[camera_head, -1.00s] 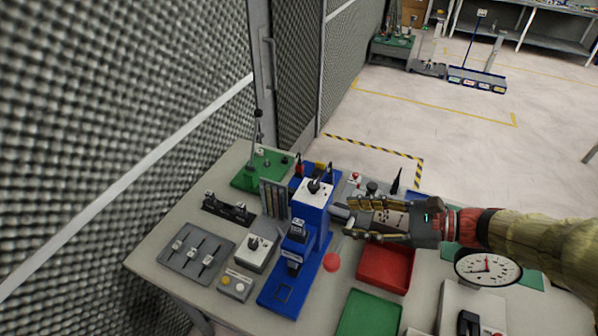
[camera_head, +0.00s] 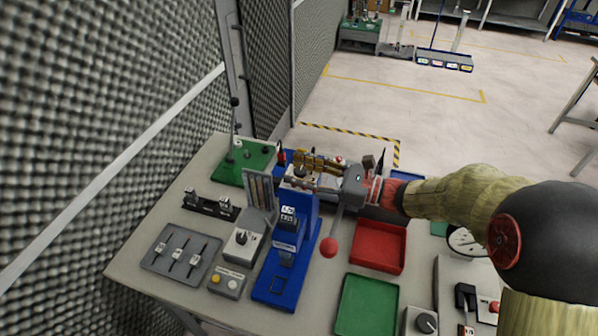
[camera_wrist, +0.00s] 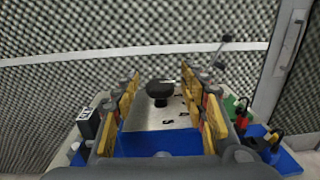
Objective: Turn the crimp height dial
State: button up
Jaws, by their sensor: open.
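The crimp height dial is a black knob (camera_wrist: 160,92) on a pale marked plate (camera_wrist: 172,117) on top of the blue crimp press (camera_head: 309,212). In the wrist view the dial stands between my two yellow-padded fingers, with space on both sides. My gripper (camera_head: 298,171) is open over the top of the press in the head view, coming from the right; it also shows in the wrist view (camera_wrist: 160,80). In the head view the fingers largely cover the dial. I cannot tell whether a finger touches it.
The press's lever with a red ball (camera_head: 328,247) hangs below my wrist. A grey slotted rack (camera_head: 260,192) stands left of the press, near the fingertips. A red tray (camera_head: 378,247) and green tray (camera_head: 367,306) lie to the right. The mesh wall (camera_head: 80,130) borders the left.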

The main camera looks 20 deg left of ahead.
jog(key=shift+a, duration=0.1)
jog(key=shift+c, duration=0.9)
grip_shut()
